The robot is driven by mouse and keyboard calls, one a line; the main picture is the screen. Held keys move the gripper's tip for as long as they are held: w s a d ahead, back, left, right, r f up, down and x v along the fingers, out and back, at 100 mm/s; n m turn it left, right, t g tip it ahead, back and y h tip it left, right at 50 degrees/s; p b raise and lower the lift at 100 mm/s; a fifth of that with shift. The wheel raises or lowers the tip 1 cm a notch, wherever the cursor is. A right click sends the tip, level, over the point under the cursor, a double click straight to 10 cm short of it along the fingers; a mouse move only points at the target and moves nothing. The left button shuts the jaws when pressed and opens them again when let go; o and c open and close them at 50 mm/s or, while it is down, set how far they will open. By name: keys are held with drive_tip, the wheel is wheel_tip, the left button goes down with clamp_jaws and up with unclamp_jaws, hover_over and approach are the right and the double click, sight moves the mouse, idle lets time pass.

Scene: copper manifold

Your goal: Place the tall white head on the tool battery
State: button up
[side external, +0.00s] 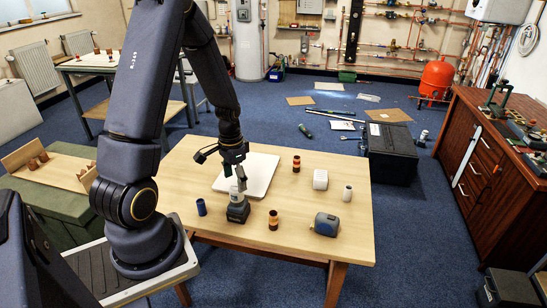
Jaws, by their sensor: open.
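The tool battery (237,212) seems to be the dark grey block standing on the wooden table, near its front left. My gripper (240,183) points down just above it, open. A pale grey piece shows between gripper and block; I cannot tell whether it is a finger or a separate part. A slim white upright piece with a darker end (347,194) stands at the right of the table, apart from my gripper, and looks like the tall white head. A wider ribbed white piece (320,180) stands just behind it.
A white board (262,172) lies behind my gripper. A blue cylinder (201,207) stands left of the battery. The table's right rear corner is clear.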

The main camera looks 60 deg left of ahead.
sight(236, 187)
wheel_tip(236, 187, up, 5)
drive_tip(key=shift+r, duration=0.2)
drive_tip(key=d+r+t+y, duration=0.1)
drive_tip(key=d+r+t, duration=0.1)
drive_tip(key=d+r, duration=0.8)
drive_tip(key=s+d+r+m+t+h, duration=0.1)
drive_tip(key=s+d+r+t, duration=0.2)
drive_tip(key=s+d+r, duration=0.3)
drive_tip(key=d+r, duration=0.3)
drive_tip(key=shift+s+t, duration=0.25)
drive_tip(key=shift+t, duration=0.05)
